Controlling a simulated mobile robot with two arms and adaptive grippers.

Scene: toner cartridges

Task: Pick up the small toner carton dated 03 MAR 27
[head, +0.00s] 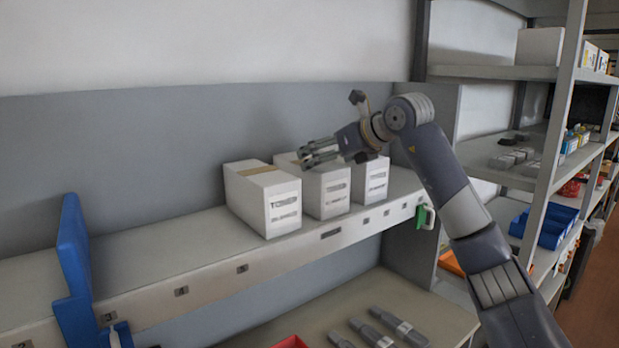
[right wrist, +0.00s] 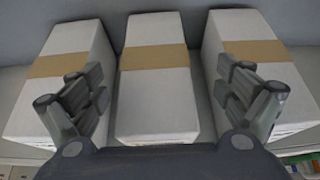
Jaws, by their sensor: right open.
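Three white cartons with tan tape on top stand in a row on the shelf: a left one (head: 262,200), a middle one (head: 335,190) and a right one (head: 375,182). Their front labels are too blurred to read a date. My right gripper (head: 304,155) is open and empty, above the cartons near the middle one's top. In the right wrist view, its fingers (right wrist: 160,80) show on either side of the middle carton (right wrist: 155,105), overlapping the left carton (right wrist: 65,40) and right carton (right wrist: 255,35). I cannot tell any contact. My left gripper is out of view.
The shelf (head: 165,250) has bare room left of the cartons, up to a blue upright panel (head: 75,265). A green-and-white item (head: 426,216) is at its right end. Dark cartridges (head: 371,334) lie on the lower surface. A rack (head: 560,120) with blue bins stands right.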

